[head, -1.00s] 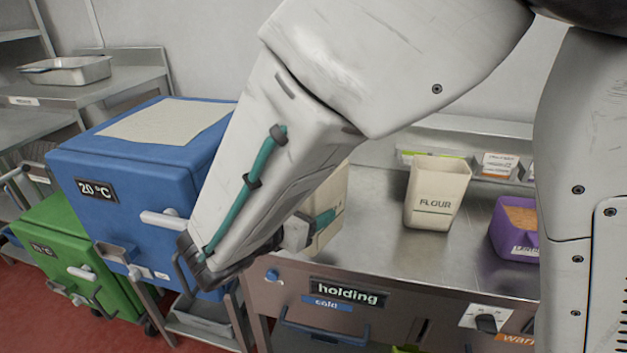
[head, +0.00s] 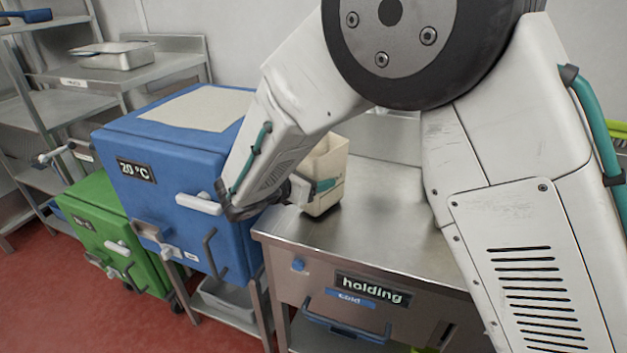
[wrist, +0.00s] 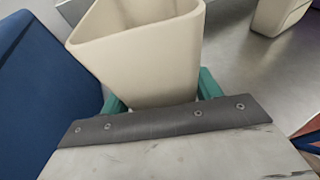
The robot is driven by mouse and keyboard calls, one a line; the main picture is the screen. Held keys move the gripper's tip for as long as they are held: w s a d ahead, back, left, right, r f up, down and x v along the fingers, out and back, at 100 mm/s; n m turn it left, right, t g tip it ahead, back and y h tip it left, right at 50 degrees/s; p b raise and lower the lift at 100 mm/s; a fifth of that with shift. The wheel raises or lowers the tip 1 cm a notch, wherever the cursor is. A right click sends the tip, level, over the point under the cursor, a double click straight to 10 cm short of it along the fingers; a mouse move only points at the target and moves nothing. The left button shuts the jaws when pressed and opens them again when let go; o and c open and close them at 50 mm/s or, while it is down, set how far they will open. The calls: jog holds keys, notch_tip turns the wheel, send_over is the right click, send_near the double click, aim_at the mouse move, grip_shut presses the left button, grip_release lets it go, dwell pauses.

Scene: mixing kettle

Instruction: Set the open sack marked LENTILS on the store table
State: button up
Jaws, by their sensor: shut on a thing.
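My gripper (head: 318,189) is shut on a cream, open-topped sack (head: 326,160). In the head view the sack is upright over the left end of the steel holding counter (head: 375,225); I cannot tell whether its base touches the top. In the wrist view the sack (wrist: 140,60) stands between the teal fingers of my gripper (wrist: 160,98), its mouth facing up. No marking on it is readable. A steel table (head: 130,70) with a small label stands at the back left; its label is too small to read.
A blue cabinet (head: 180,150) reading 20 °C stands left of the counter, with a green one (head: 95,225) beyond it. A metal pan (head: 115,55) sits on the back-left table. Another cream container (wrist: 280,14) shows in the wrist view. Red floor (head: 60,310) is clear at front left.

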jog(key=shift+f, duration=0.35)
jog(key=shift+f, duration=0.2)
jog(key=o, duration=1.5)
jog(key=shift+r, duration=0.1)
jog(key=shift+s+a+r, duration=0.1)
jog(key=shift+s+r, duration=0.1)
jog(key=v, duration=1.1)
jog(key=shift+s+a, duration=0.15)
jog(key=shift+s, duration=0.05)
